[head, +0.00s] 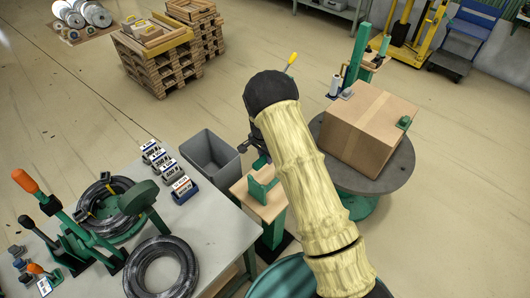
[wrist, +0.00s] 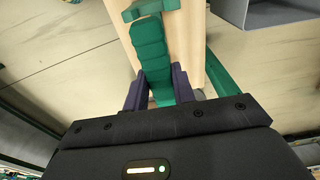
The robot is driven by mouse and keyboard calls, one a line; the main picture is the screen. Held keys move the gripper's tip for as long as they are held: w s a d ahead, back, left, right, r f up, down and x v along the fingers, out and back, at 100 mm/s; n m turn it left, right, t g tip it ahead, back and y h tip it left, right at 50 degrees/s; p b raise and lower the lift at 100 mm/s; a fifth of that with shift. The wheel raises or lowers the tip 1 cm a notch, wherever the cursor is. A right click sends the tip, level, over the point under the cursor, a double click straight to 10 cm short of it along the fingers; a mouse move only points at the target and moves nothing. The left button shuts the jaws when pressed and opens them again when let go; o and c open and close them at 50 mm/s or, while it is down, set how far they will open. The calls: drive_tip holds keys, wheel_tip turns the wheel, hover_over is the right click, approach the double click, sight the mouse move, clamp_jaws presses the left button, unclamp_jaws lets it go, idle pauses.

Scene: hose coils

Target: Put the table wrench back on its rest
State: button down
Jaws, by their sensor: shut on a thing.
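My gripper (wrist: 159,76) is shut on a green ribbed bar, apparently the table wrench (wrist: 151,48), with one dark finger on each side. The bar points away from me over a pale wooden board (wrist: 188,30). A green bracket-like piece (wrist: 165,6) shows at its far end; I cannot tell whether it belongs to the wrench or to the rest. In the head view my gripper (head: 258,147) is partly hidden by my arm, above a small wooden-topped stand (head: 246,203) with a green upright piece (head: 262,186). The wrench's contact with the board is unclear.
A grey bin (head: 211,158) stands beside the stand. The grey table (head: 216,225) at left holds hose coils (head: 160,268), labelled boxes (head: 183,190) and a green lever device (head: 80,240). A cardboard box (head: 365,125) sits on a round turntable (head: 390,180) at right.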

drive_tip(key=shift+w+f, duration=0.15)
drive_tip(key=shift+w, duration=0.1)
drive_tip(key=shift+d+f+b, duration=0.15)
drive_tip(key=shift+f+b, duration=0.2)
drive_tip(key=shift+f, duration=0.05)
drive_tip(key=shift+s+a+f+b, duration=0.15)
drive_tip(key=shift+f+b, duration=0.1)
drive_tip(key=shift+f, duration=0.3)
drive_tip(key=shift+s+a+f+b, duration=0.1)
drive_tip(key=shift+f+b, duration=0.15)
drive_tip(key=shift+f, duration=0.25)
drive_tip(key=shift+w+d+f, duration=0.1)
drive_tip(key=shift+f, duration=0.5)
drive_tip(key=shift+b, duration=0.35)
drive_tip(key=shift+f+b, duration=0.35)
drive_tip(key=shift+b, duration=0.6)
idle(0.5)
